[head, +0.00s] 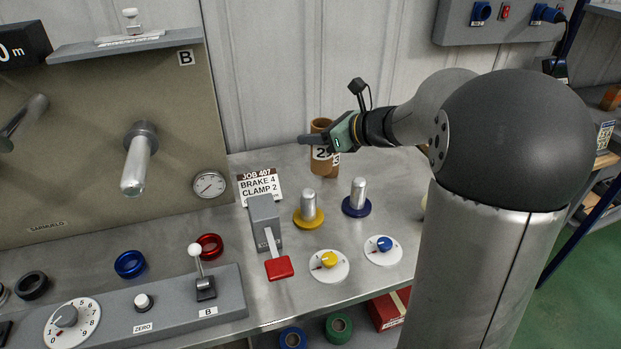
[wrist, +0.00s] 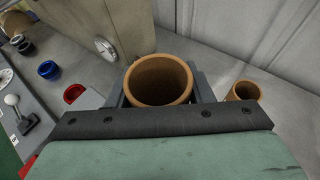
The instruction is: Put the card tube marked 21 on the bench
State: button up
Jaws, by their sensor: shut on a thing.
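A brown card tube (head: 320,168) stands upright at the back of the bench (head: 255,300). Its white label starts with a 2; the rest is partly covered, so I cannot read 21 for sure. My gripper (head: 318,140) is shut on this tube from the right, near its upper part. In the wrist view the tube's open mouth (wrist: 160,82) shows between the fingers. I cannot tell whether its base touches the bench. A second card tube (wrist: 243,91) stands apart to the right in the wrist view; in the head view it is mostly hidden behind the first.
Two upright metal pegs, on a yellow base (head: 309,212) and a blue base (head: 357,200), stand in front of the tubes. A sign (head: 260,186) and a grey lever block (head: 265,222) are to the left. A panel wall stands behind. Some bare bench lies around the tubes.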

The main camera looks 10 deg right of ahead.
jog(key=shift+w+a+f+p, duration=0.25)
jog(key=shift+w+a+f, duration=0.45)
jog(key=shift+w+f, duration=1.5)
jog(key=shift+w+a+f+p, duration=0.3)
jog(key=shift+w+a+f, duration=0.35)
jog(key=shift+w+f, duration=1.55)
jog(key=shift+w+a+f+p, duration=0.25)
jog(key=shift+w+a+f, duration=0.45)
jog(key=shift+w+f, duration=1.5)
jog(key=shift+w, duration=0.1)
jog(key=shift+f, duration=0.1)
jog(key=o, duration=1)
